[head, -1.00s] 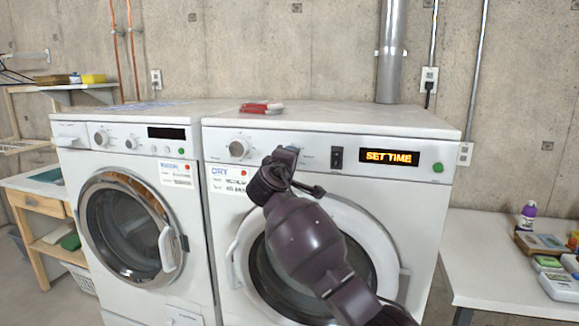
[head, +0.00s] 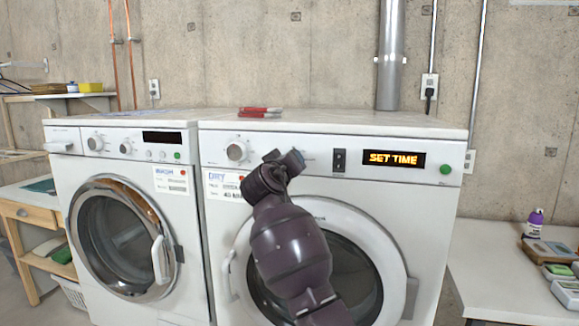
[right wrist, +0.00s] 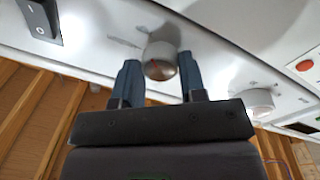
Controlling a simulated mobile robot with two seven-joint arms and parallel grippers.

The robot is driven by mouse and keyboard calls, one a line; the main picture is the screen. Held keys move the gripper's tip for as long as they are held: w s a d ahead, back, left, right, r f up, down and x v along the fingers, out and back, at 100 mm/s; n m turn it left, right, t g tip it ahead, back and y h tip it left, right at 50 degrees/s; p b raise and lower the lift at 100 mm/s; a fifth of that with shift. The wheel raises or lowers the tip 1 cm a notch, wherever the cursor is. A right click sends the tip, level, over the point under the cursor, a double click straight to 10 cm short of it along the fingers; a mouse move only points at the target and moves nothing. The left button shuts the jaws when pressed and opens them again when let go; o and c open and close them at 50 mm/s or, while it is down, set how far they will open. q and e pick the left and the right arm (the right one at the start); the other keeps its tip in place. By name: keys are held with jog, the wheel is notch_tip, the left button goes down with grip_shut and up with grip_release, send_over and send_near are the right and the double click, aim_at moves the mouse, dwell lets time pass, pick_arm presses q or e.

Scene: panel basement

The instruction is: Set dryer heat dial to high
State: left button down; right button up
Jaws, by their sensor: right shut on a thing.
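The white dryer (head: 420,215) stands in the middle with its door shut and its display (head: 394,158) reading "SET TIME". My right gripper (head: 296,160) is at the control panel between the larger left dial (head: 237,151) and the black rocker switch (head: 339,160). In the right wrist view, my right gripper's fingers (right wrist: 160,80) are on both sides of a silver-faced dial (right wrist: 161,66) with a red pointer mark, shut on it. This dial is hidden behind the gripper in the head view. The exact setting cannot be read. My left gripper is not in view.
A washer (head: 70,165) stands left of the dryer. A red and white object (head: 260,112) lies on the dryer top. A white table (head: 500,275) with a purple bottle (head: 534,222) and small boxes is at right. A wooden shelf unit (head: 35,210) is at far left.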

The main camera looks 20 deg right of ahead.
jog(key=shift+f, duration=0.1)
dwell(0.4)
jog(key=o, duration=0.9)
jog(key=v, duration=1.1)
